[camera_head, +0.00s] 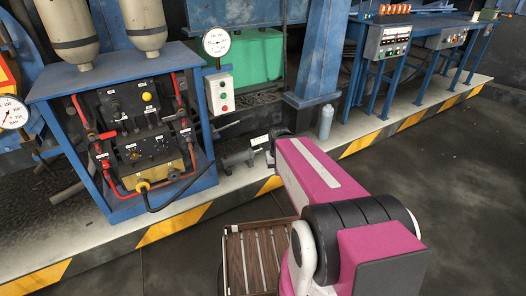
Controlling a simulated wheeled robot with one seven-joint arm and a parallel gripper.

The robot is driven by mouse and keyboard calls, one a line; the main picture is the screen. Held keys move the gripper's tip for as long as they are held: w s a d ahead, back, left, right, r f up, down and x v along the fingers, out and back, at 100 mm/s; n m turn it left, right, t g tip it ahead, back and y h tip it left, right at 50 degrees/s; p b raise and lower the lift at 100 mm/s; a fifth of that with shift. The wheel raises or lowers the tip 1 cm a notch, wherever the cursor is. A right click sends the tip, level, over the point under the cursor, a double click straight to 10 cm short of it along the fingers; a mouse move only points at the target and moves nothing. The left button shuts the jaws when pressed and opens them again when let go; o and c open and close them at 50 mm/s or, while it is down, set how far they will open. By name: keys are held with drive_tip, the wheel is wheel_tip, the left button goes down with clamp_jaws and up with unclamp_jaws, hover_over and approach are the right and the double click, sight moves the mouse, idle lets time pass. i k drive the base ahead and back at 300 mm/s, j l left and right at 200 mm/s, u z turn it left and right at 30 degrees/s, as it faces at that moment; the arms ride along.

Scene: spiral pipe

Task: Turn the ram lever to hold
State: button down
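A blue hydraulic stand (115,75) is at the left with a dark control panel (125,105). The panel carries a yellow knob (147,97), several small dark controls and white labels too small to read. A red-handled part (106,135) sticks out at its left side. I cannot tell which control is the ram lever or how it is set. My pink arm (310,175) reaches from the lower right toward the area right of the stand. Its far end is dark and partly hidden, and I cannot make out the gripper fingers.
A grey cylindrical part (238,158) with a white tag lies right of the stand. A gauge (216,41) and a button box (220,93) stand above it. A grey bottle (325,122) is near the striped platform edge (410,120). The dark floor at right is clear.

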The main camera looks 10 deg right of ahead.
sight(147, 96)
drive_tip(key=u, duration=1.25)
